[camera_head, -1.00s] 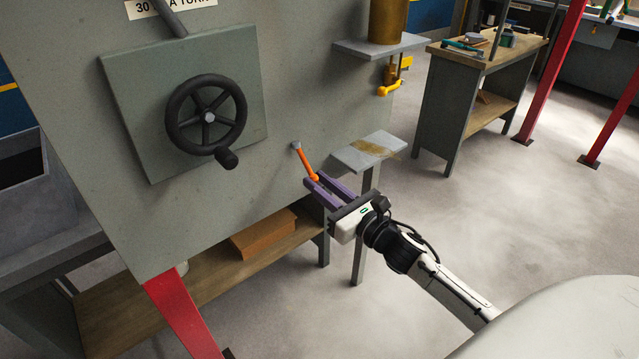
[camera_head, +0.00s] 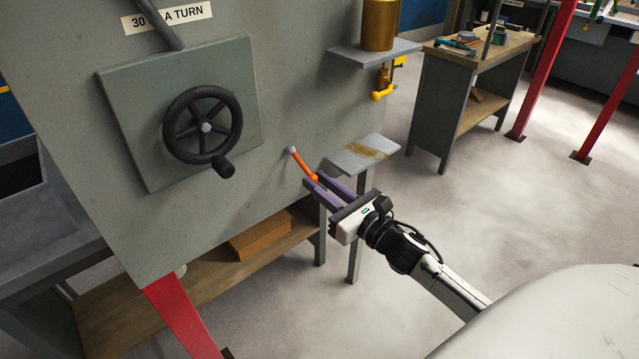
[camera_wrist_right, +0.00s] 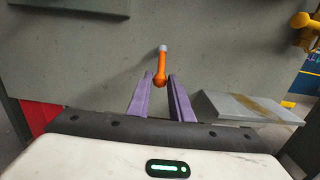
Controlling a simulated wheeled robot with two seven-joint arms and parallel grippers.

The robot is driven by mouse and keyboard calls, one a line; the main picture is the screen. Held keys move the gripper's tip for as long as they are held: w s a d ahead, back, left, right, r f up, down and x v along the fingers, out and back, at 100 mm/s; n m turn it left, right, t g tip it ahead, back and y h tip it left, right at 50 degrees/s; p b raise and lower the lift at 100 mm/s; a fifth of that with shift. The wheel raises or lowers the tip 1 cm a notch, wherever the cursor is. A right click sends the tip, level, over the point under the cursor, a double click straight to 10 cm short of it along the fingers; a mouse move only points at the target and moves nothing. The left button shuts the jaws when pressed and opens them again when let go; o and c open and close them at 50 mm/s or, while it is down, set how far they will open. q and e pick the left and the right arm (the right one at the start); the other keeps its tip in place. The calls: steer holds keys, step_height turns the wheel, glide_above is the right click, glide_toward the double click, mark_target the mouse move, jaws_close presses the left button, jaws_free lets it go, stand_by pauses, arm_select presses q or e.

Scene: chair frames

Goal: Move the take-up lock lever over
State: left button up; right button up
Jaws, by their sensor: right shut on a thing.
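The take-up lock lever (camera_head: 302,163) is a short orange handle on a grey pivot on the machine's grey panel. It slants down to the right from the pivot. My right gripper (camera_head: 317,179) has purple fingers and is shut on the lever's lower, free end. In the right wrist view the lever (camera_wrist_right: 161,62) points toward me, its rounded end between the fingertips (camera_wrist_right: 160,79). My left gripper is not in view.
A black handwheel (camera_head: 203,125) with a crank knob is left of the lever. A small grey shelf (camera_head: 345,158) stands close behind the fingers, to the right. Above it are a brass cylinder (camera_head: 379,22) and a yellow valve handle (camera_head: 382,94). Open floor lies to the right.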

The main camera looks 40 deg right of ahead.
steer(key=shift+s+r+p, duration=0.15)
steer(key=shift+r+p, duration=0.2)
steer(key=shift+r, duration=0.25)
steer(key=shift+s+r+p, duration=0.15)
steer(key=shift+r+p, duration=0.2)
steer(key=shift+r, duration=0.25)
step_height(320, 180, up, 3)
steer(key=shift+f+p, duration=0.2)
steer(key=shift+p, duration=0.9)
steer(key=o, duration=0.9)
steer(key=shift+s, duration=0.1)
steer(key=shift+c, duration=0.2)
steer(key=shift+f, duration=0.15)
